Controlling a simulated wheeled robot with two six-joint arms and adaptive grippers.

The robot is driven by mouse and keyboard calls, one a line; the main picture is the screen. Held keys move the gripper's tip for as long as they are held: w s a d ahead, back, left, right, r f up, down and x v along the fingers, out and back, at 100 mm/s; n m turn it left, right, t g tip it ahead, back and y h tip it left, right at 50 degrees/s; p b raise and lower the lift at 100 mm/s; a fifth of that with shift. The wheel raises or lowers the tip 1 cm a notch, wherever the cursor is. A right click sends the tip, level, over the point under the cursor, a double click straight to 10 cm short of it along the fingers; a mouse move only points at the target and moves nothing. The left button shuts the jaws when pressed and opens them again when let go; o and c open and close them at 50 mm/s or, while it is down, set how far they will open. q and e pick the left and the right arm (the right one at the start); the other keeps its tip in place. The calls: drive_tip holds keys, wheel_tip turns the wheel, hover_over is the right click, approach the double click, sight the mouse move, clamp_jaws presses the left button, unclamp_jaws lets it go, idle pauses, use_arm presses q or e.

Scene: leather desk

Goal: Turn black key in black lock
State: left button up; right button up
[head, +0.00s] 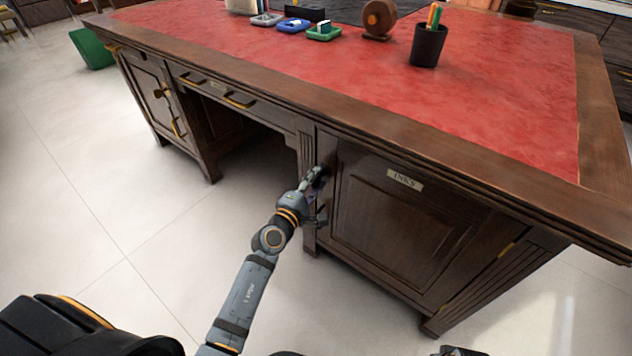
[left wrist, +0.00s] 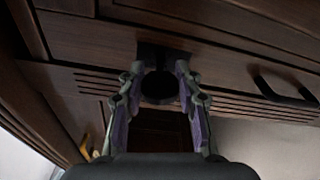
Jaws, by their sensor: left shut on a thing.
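The desk's right cupboard door (head: 375,235) is closed and bears a label reading INKS. My left gripper (head: 316,180) is at the left edge of this door, below the desktop. In the left wrist view a black key (left wrist: 159,88) with a round head sits between the two fingers of my left gripper, which are shut on it. Behind it is a dark lock (left wrist: 165,53) on the wood. The key's shaft is hidden, so I cannot tell how deep it sits. In the head view my gripper hides key and lock.
A black handle (left wrist: 285,93) sticks out to the right of the key in the left wrist view. A pen cup (head: 428,46) and small trays (head: 293,25) stand on the red desktop (head: 480,85). The knee space left of my gripper and the floor are clear.

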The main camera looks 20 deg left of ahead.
use_arm(q)
drive_tip(key=shift+m+b, duration=1.4)
drive_tip(key=shift+b, duration=0.05)
drive_tip(key=o, duration=1.2)
drive_tip(key=shift+c, duration=0.2)
drive_tip(key=v, duration=1.2)
drive_tip(key=shift+f, duration=0.2)
